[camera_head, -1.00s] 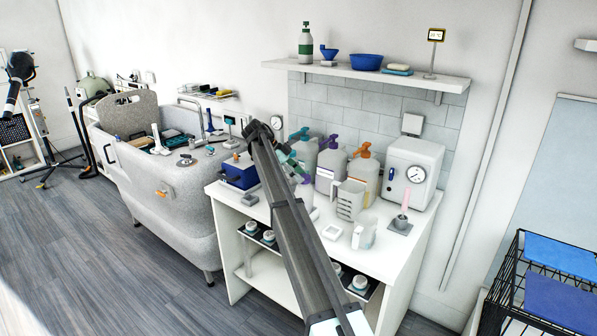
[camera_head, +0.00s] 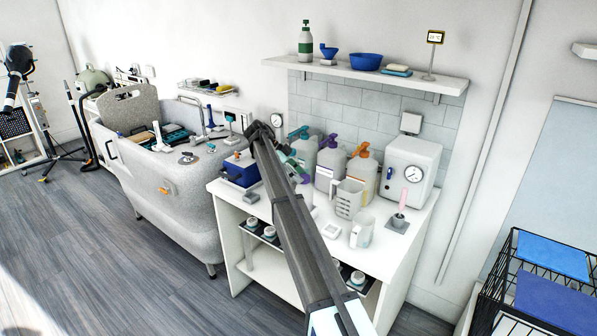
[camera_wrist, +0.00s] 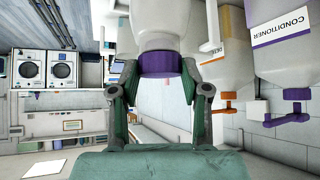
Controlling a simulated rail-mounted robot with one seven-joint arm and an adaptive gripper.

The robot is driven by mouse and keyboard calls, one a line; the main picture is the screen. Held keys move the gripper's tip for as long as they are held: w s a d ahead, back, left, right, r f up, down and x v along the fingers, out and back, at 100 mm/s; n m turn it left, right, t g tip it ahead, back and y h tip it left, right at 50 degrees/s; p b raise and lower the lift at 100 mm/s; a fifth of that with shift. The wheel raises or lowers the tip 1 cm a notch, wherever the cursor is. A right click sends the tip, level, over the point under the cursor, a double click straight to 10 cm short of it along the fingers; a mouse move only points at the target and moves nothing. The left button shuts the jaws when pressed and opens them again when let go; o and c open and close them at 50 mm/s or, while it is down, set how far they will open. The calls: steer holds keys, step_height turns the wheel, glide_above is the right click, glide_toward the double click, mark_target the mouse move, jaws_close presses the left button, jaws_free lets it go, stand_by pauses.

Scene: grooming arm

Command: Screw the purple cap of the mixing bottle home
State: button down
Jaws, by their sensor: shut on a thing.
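The mixing bottle (camera_wrist: 160,22) shows in the wrist view as a white body, upside down in the picture, with its purple cap (camera_wrist: 160,64) at the neck. My gripper (camera_wrist: 161,75) has its green-padded fingers on either side of the cap and is shut on it. The cap sits at the bottle's neck; how far it is threaded I cannot tell. In the head view my gripper (camera_head: 291,165) is at the worktop, and my arm hides most of the bottle and cap.
Pump bottles (camera_head: 329,165) stand close behind my gripper, and a measuring jug (camera_head: 349,199) to its right. A blue box (camera_head: 239,171) is to its left. A white machine with a dial (camera_head: 411,168) stands at the right. A shelf (camera_head: 400,80) hangs above the white worktop (camera_head: 345,250).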

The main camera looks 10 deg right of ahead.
steer(key=p, duration=0.3)
steer(key=shift+f+m, duration=0.1)
steer(key=shift+m, duration=0.2)
stand_by(0.3)
steer(key=shift+c, duration=2.3)
jaws_free()
steer(key=n+t, duration=0.1)
steer(key=s+n+b, duration=0.1)
steer(key=shift+s+f+n+t, duration=0.1)
steer(key=shift+f+n+t, duration=0.1)
steer(key=shift+n+t, duration=0.2)
steer(key=n+t+b, duration=0.2)
steer(key=n, duration=0.1)
steer(key=shift+s+d+t, duration=0.1)
steer(key=shift+s+t, duration=0.2)
steer(key=shift+s, duration=0.1)
steer(key=n+t, duration=0.1)
steer(key=n, duration=0.1)
steer(key=shift+r+n+t+b, duration=0.1)
steer(key=shift+n+t+b, duration=0.2)
steer(key=shift+t+b, duration=0.1)
steer(key=shift+w+r+n, duration=0.15)
steer(key=shift+w+n, duration=0.1)
steer(key=shift+n, duration=0.15)
